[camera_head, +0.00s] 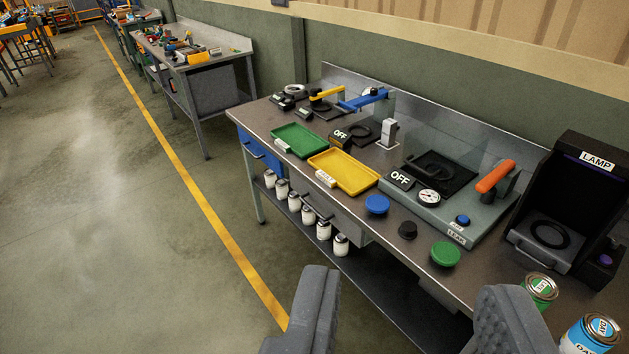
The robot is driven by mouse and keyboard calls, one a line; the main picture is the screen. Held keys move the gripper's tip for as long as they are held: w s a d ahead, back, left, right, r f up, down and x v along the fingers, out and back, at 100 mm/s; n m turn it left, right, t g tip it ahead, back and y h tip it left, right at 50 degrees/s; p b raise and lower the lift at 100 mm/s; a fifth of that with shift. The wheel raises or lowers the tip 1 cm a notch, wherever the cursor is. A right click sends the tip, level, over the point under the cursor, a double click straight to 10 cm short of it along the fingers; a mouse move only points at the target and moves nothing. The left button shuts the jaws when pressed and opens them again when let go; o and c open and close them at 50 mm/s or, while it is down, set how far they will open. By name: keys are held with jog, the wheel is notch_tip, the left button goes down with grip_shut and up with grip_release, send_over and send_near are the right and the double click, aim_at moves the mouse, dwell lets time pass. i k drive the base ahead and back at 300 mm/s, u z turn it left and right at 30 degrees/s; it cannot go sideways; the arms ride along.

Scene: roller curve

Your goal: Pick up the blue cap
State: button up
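The blue cap (377,204) is a round blue disc near the front edge of the metal workbench (290,122), right of the yellow tray. My gripper (408,300) shows at the bottom of the view, its two dark grey padded fingers wide apart. Nothing shows between the fingers except the bench edge, lower shelf and floor. The blue cap lies beyond the fingertips, apart from them.
A black cap (407,230) and a green cap (445,254) stand right of the blue one. Behind is a grey leak tester (459,214) with an orange handle. A yellow tray (345,172), green tray (299,139), lamp box (581,200) and cans (540,290) are nearby. Floor at left is clear.

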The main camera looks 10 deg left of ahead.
aim_at(376, 203)
jog(key=u, duration=0.15)
jog(key=i, duration=1.9)
jog(key=z, duration=0.4)
